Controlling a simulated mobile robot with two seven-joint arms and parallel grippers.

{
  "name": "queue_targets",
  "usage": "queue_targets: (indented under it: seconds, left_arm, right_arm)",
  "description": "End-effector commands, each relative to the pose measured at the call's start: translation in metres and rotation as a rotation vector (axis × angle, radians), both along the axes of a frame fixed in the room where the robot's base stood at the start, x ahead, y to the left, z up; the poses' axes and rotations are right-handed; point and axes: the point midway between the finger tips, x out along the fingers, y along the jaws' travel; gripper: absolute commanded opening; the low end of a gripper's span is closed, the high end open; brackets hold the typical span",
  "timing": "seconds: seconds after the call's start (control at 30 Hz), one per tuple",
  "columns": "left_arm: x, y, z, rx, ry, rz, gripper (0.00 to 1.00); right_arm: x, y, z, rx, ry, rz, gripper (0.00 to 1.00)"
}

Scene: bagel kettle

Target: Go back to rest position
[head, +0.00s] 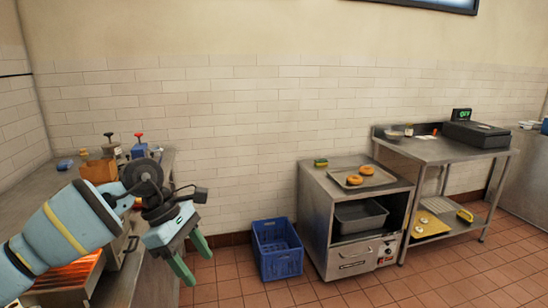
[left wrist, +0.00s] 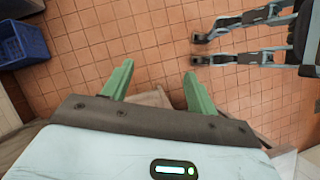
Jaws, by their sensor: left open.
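My left gripper (head: 194,262) is in the lower left of the head view, with its green fingers pointing down. It is open and empty, in the air beside the right edge of the left metal counter (head: 122,279). In the left wrist view its two fingers (left wrist: 158,72) stand apart over the tiled floor, with nothing between them. My right gripper shows in neither view. Two bagels (head: 358,174) lie on a tray (head: 345,183) on top of the metal cabinet, well to the right of my left gripper.
A blue crate (head: 279,262) stands on the floor against the wall, left of the metal cabinet (head: 314,222). A steel table (head: 432,151) with a dark scale (head: 477,134) stands at the right. A glowing heater (head: 62,276) is under my left arm. Open tiled floor lies in front.

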Motion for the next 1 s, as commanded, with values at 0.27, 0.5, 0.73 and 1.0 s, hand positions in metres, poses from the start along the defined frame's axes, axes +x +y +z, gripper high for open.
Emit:
queue_targets:
  seconds: [0.27, 0.5, 0.73, 1.0]
  left_arm:
    - [-0.055, -0.104, -0.052, -0.486, 0.314, 0.131, 0.58]
    - [-0.087, -0.153, -0.06, -0.881, 0.681, 0.377, 0.58]
    - [-0.094, -0.157, -0.07, -1.2, 1.087, 0.705, 0.58]
    - [-0.093, -0.118, -0.123, -1.487, 1.591, 1.191, 0.58]
  right_arm:
    - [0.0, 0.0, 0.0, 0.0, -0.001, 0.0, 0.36]
    - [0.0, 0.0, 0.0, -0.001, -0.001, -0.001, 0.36]
    - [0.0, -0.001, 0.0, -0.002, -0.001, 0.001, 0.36]
    - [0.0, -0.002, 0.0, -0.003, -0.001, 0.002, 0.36]
